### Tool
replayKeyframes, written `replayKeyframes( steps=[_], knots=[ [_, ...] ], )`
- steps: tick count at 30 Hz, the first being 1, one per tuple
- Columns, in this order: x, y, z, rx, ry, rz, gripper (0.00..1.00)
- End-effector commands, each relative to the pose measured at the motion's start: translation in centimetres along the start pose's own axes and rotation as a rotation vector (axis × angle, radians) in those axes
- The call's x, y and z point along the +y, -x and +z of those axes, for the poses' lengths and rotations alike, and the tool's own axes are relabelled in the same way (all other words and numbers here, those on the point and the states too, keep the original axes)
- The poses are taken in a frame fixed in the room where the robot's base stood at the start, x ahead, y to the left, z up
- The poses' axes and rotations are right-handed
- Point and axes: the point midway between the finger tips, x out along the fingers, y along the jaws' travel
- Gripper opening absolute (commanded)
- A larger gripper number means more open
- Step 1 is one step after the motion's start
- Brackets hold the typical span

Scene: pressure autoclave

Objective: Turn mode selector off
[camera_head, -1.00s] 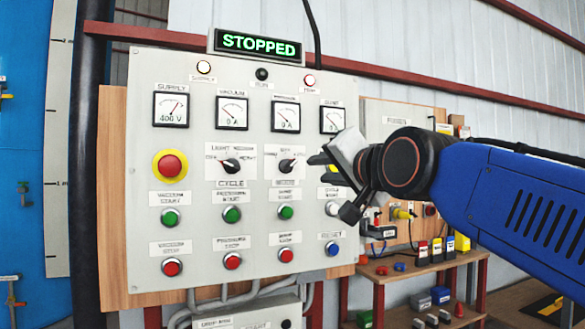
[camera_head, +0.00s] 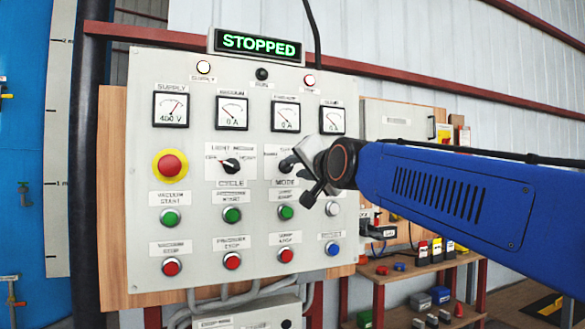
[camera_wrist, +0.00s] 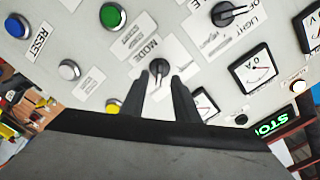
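The mode selector (camera_head: 287,163) is a black knob on a white plate on the grey control panel (camera_head: 190,140), partly hidden by my gripper in the head view. My gripper (camera_head: 301,158) is at its right side, close to the panel. The fingers are apart with a gap on each side of the knob. I cannot tell whether they touch it.
The cycle selector (camera_head: 231,165) is just left of the mode selector. Green buttons (camera_head: 232,214) and red buttons (camera_head: 232,261) sit below, a red emergency button (camera_head: 169,165) at left, and gauges (camera_head: 285,117) above. The display (camera_head: 258,45) reads STOPPED.

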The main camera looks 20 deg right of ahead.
Motion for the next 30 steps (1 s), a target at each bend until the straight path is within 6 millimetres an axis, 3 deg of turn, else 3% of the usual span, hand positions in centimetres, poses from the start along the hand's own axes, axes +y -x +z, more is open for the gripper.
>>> replayKeyframes(
  steps=[9, 21, 25, 30],
  knots=[
    [0.0, -3.5, 0.0, 0.000, 0.000, 0.000, 0.28],
    [0.0, -3.9, 0.0, 0.000, 0.000, 0.000, 0.28],
    [0.0, -3.9, 0.0, 0.000, 0.000, 0.000, 0.00],
    [0.0, -3.9, 0.0, 0.000, 0.001, 0.001, 0.00]
  ],
)
